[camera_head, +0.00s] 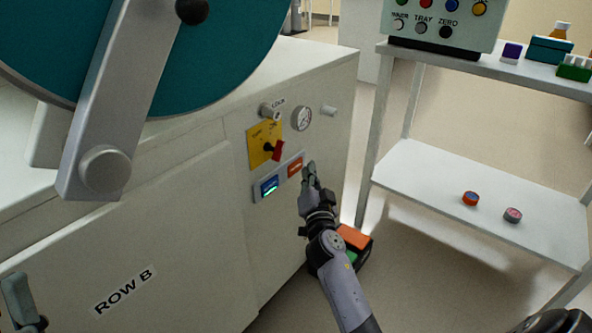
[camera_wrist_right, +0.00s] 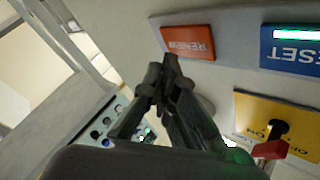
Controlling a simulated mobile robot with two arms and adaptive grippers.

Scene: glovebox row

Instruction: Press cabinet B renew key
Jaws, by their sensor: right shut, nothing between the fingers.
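The orange RENEW key (camera_head: 295,167) is on the end panel of the white cabinet marked ROW B (camera_head: 180,215). In the right wrist view the RENEW key (camera_wrist_right: 188,43) appears upside down, just beyond my fingertips. My right gripper (camera_head: 310,168) is shut and empty, just right of the key in the head view. Its fingertips also show in the right wrist view (camera_wrist_right: 163,78), near the key's edge; I cannot tell whether they touch the panel.
A blue RESET key (camera_head: 269,186) with a lit green bar sits left of RENEW. Above are a yellow plate with a red rotary handle (camera_head: 278,151) and a gauge (camera_head: 302,118). A white shelf rack (camera_head: 440,180) stands right. An orange-topped box (camera_head: 354,237) is on the floor.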

